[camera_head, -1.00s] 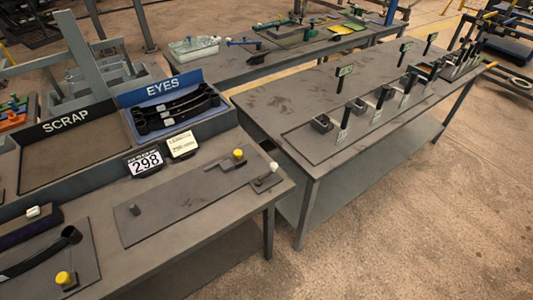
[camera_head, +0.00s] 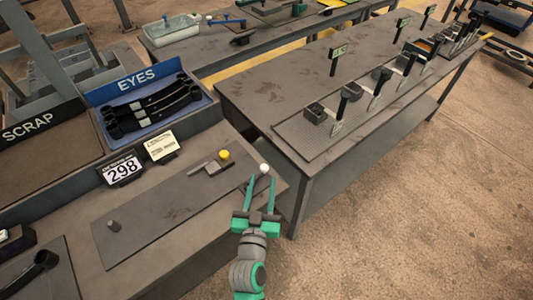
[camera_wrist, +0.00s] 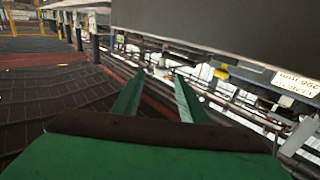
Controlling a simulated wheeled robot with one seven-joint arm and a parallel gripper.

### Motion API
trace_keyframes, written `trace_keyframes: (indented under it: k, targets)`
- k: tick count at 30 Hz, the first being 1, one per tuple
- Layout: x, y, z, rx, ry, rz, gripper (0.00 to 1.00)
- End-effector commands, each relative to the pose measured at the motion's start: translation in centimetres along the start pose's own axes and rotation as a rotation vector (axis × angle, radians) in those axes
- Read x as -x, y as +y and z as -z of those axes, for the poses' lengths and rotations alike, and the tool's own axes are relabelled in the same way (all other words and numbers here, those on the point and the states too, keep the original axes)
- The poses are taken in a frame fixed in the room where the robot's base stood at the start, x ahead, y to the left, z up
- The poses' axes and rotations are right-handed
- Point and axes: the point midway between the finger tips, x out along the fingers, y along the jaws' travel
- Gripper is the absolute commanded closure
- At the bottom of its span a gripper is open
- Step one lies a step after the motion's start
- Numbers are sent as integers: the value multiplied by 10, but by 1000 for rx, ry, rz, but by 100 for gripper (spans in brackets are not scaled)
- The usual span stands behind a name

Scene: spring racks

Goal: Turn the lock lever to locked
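A small lever with a white ball knob (camera_head: 264,168), which looks like the lock lever, stands at the right corner of the near bench. My gripper (camera_head: 262,184) is in front of that corner with its two green fingers apart. The knob shows just beyond the fingertips; I cannot tell whether they touch it, and the lever's base is partly hidden. In the wrist view, my gripper (camera_wrist: 157,90) is open with nothing between the fingers. A yellow knob (camera_head: 224,155) sits on a small bar on the bench's flat plate (camera_head: 165,222), left of the lever.
The blue EYES tray (camera_head: 97,97) holds several dark leaf springs. The SCRAP tray (camera_head: 50,160) is beside it. A 298 sign (camera_head: 122,169) stands in front. A second bench (camera_head: 265,95) with a row of dark holders is at the right. Open floor (camera_head: 420,220) lies at right.

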Motion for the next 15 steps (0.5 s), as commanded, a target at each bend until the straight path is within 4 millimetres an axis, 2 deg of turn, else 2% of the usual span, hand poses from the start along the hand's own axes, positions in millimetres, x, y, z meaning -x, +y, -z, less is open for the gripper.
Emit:
trace_keyframes:
  k: [5, 15]
  targets:
    - [-17, -2, 1, 2, 2, 3, 61]
    - [-71, -2, 1, 1, 2, 2, 61]
